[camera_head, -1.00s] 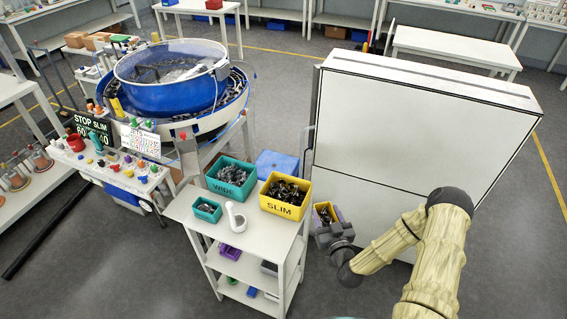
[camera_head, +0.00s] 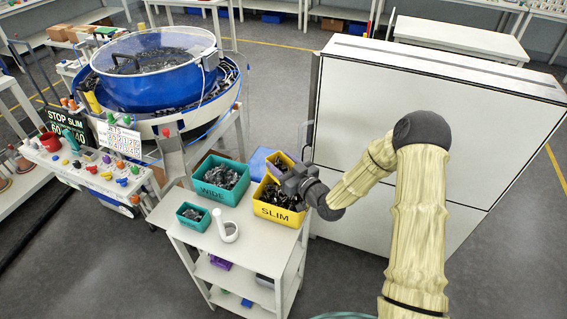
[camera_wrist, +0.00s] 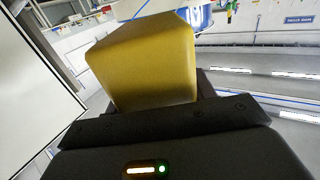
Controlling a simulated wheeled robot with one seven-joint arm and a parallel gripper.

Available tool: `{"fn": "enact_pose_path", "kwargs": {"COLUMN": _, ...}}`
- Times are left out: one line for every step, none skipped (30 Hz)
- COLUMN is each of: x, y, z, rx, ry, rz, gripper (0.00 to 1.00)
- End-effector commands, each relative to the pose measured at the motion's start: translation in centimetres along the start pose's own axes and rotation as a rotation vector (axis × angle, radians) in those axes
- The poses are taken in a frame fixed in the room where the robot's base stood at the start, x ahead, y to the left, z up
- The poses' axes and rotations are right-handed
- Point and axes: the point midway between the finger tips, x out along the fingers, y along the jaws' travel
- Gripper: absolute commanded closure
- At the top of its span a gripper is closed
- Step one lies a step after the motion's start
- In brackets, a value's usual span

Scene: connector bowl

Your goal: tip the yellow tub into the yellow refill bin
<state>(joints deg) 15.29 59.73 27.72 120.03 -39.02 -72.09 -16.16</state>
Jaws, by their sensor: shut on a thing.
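The yellow tub (camera_head: 278,160) is in my gripper (camera_head: 294,178), raised over the back of the yellow refill bin in the head view. Dark parts show at its opening. The tub's plain yellow outside (camera_wrist: 150,65) fills the middle of the wrist view, between the jaws. The yellow refill bin (camera_head: 277,215), marked SLIM, stands on the white stand's top at the right and holds dark parts. My gripper hides part of the bin's back right. I cannot tell how far the tub is tilted or whether it touches the bin.
A teal bin (camera_head: 218,195) marked WIDE stands left of the yellow bin. A large white cabinet (camera_head: 400,100) stands close behind my arm. A blue bowl feeder (camera_head: 150,90) is at left.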

Motion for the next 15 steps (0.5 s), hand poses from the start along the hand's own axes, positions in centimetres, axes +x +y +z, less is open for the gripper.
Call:
{"fn": "enact_pose_path", "kwargs": {"x": 0.0, "y": 0.0, "z": 0.0, "rx": -0.004, "ry": 0.001, "rz": 0.0, "gripper": 0.7}}
{"fn": "enact_pose_path", "kwargs": {"x": 0.0, "y": 0.0, "z": 0.1, "rx": -0.009, "ry": 0.001, "rz": 0.0, "gripper": 0.7}}
{"fn": "enact_pose_path", "kwargs": {"x": 0.0, "y": 0.1, "z": 0.2, "rx": -0.02, "ry": 0.001, "rz": 0.001, "gripper": 0.7}}
{"fn": "enact_pose_path", "kwargs": {"x": 0.0, "y": 0.1, "z": 0.3, "rx": -0.031, "ry": 0.001, "rz": 0.002, "gripper": 0.7}}
{"fn": "enact_pose_path", "kwargs": {"x": -0.1, "y": 0.1, "z": 0.4, "rx": -0.046, "ry": 0.001, "rz": 0.002, "gripper": 0.7}}
{"fn": "enact_pose_path", "kwargs": {"x": -0.1, "y": 0.2, "z": 0.6, "rx": -0.071, "ry": 0.0, "rz": 0.003, "gripper": 0.7}}
{"fn": "enact_pose_path", "kwargs": {"x": -0.1, "y": 0.2, "z": 0.7, "rx": -0.093, "ry": 0.0, "rz": 0.003, "gripper": 0.7}}
{"fn": "enact_pose_path", "kwargs": {"x": -0.1, "y": 0.2, "z": 0.9, "rx": -0.119, "ry": 0.0, "rz": 0.004, "gripper": 0.7}}
{"fn": "enact_pose_path", "kwargs": {"x": -0.1, "y": 0.2, "z": 1.1, "rx": -0.157, "ry": -0.001, "rz": 0.004, "gripper": 0.7}}
{"fn": "enact_pose_path", "kwargs": {"x": -0.1, "y": 0.2, "z": 1.3, "rx": -0.189, "ry": 0.0, "rz": 0.003, "gripper": 0.7}}
{"fn": "enact_pose_path", "kwargs": {"x": -0.1, "y": 0.2, "z": 1.5, "rx": -0.223, "ry": 0.0, "rz": 0.004, "gripper": 0.7}}
{"fn": "enact_pose_path", "kwargs": {"x": -0.1, "y": 0.3, "z": 1.7, "rx": -0.27, "ry": 0.0, "rz": 0.005, "gripper": 0.7}}
{"fn": "enact_pose_path", "kwargs": {"x": -0.1, "y": 0.3, "z": 1.9, "rx": -0.306, "ry": 0.0, "rz": 0.005, "gripper": 0.7}}
{"fn": "enact_pose_path", "kwargs": {"x": -0.1, "y": 0.3, "z": 2.1, "rx": -0.342, "ry": 0.0, "rz": 0.004, "gripper": 0.7}}
{"fn": "enact_pose_path", "kwargs": {"x": -0.1, "y": 0.3, "z": 2.3, "rx": -0.388, "ry": 0.0, "rz": 0.005, "gripper": 0.7}}
